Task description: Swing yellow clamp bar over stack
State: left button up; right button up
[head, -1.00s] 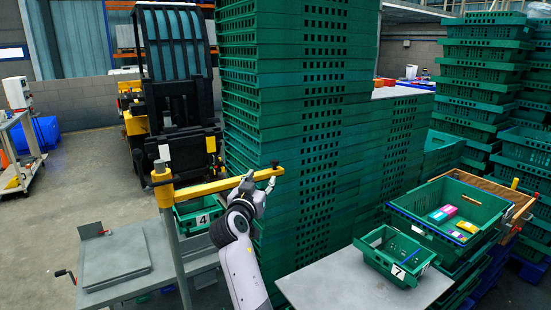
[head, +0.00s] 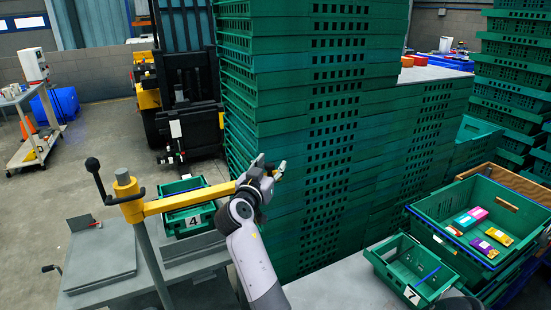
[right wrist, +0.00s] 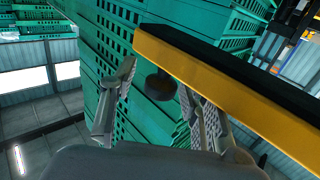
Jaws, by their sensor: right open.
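The yellow clamp bar (head: 190,199) reaches right from the top of a grey post (head: 155,262), toward the tall stack of green crates (head: 330,130). My right gripper (head: 268,170) is at the bar's far end, in front of the stack, and hides that end in the head view. In the right wrist view the gripper (right wrist: 160,108) has its fingers apart. The bar (right wrist: 215,80) crosses the upper right there, passing over the right finger. A dark round knob (right wrist: 161,86) under the bar shows between the fingers. My left gripper is not in view.
A small crate marked 4 (head: 187,217) stands behind the bar near a grey table (head: 100,265). A crate marked 7 (head: 405,275) and a larger crate with colored packs (head: 450,207) are at right. A forklift (head: 188,85) stands behind.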

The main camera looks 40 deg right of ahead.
jog(key=shift+a+r, duration=0.2)
jog(key=shift+d, duration=0.1)
grip_shut()
dwell(0.4)
dwell(0.3)
